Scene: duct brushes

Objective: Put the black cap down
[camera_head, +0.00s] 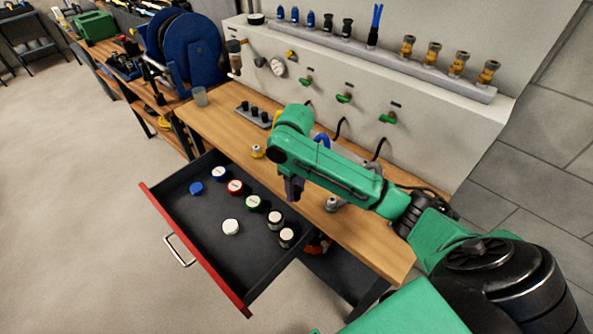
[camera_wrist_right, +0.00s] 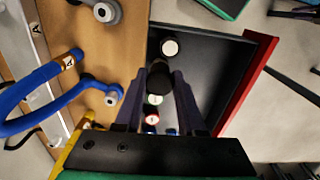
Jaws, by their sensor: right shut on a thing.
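My right gripper (camera_head: 293,190) hangs at the inner edge of the open drawer in the head view, its fingers pointing down. In the right wrist view its two fingers (camera_wrist_right: 163,80) are shut on the black cap (camera_wrist_right: 158,78), a dark round piece. The cap is held over the drawer; its height above the floor of the drawer is hard to tell. In the head view I cannot make out the cap, as the arm and fingers hide it. My left gripper is in neither view.
The open drawer (camera_head: 194,247) holds several caps: a blue one (camera_head: 196,188), a white one (camera_head: 231,227), and red, green and black ones with white tops. The drawer's front left is bare.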

